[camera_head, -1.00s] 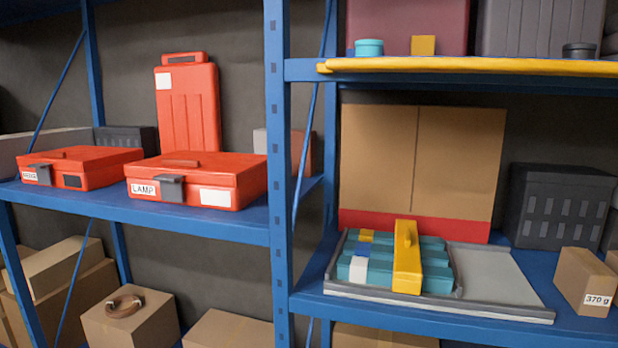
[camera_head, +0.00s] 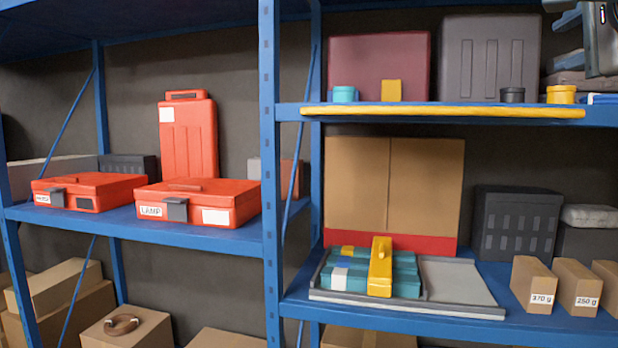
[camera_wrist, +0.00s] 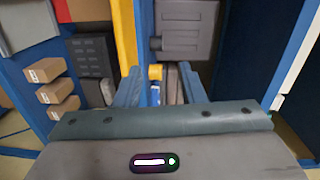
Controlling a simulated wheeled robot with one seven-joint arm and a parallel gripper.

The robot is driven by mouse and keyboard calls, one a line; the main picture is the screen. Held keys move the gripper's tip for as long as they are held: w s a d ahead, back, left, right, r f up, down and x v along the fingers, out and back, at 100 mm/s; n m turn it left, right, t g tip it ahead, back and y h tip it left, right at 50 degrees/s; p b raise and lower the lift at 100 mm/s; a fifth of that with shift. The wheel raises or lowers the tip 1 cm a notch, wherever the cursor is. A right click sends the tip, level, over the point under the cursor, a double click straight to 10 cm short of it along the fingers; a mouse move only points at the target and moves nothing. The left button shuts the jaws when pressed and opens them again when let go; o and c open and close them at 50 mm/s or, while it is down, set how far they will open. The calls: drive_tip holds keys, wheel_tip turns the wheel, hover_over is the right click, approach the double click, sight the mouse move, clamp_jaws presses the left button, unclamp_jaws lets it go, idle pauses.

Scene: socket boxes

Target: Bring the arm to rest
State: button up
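My gripper (camera_wrist: 160,70) shows in the wrist view with its two blue-grey fingers apart. Nothing is held between them; a yellow tub and shelf items show through the gap from behind.
A blue rack carries red cases, one labelled LAMP (camera_head: 198,203), on the left. A grey tray (camera_head: 460,283) with teal boxes and a yellow bar (camera_head: 380,268) stands lower right, beside weighted cartons (camera_head: 533,285). A yellow shelf edge (camera_head: 440,111) runs above.

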drive_tip(key=w+a+f+n+g+y+p, duration=0.2)
drive_tip(key=w+a+f+n+p, duration=0.1)
drive_tip(key=f, duration=0.4)
drive_tip(key=w+a+f+n+g+y+p, duration=0.1)
drive_tip(key=w+a+f+n+g+p, duration=0.2)
drive_tip(key=f, duration=0.4)
drive_tip(key=w+a+f+n+g+y+p, duration=0.1)
drive_tip(key=w+a+f+n+y+p, duration=0.1)
drive_tip(key=a+f+n, duration=0.3)
drive_tip(key=s+a+f+n+g+p, duration=0.2)
drive_tip(key=s+a+f+n, duration=0.1)
drive_tip(key=f, duration=0.5)
drive_tip(key=s+a+f+n+g+p, duration=0.2)
drive_tip(key=s+f, duration=0.3)
drive_tip(key=f, duration=0.3)
drive_tip(key=s+a+f+n+g+p, duration=0.2)
drive_tip(key=s+a+f+n+g, duration=0.1)
drive_tip(key=f, duration=0.6)
drive_tip(key=shift+s+a+n+g+p, duration=0.35)
drive_tip(key=shift+s+a+n, duration=0.35)
drive_tip(key=shift+s+a, duration=0.25)
drive_tip(key=shift+r, duration=0.1)
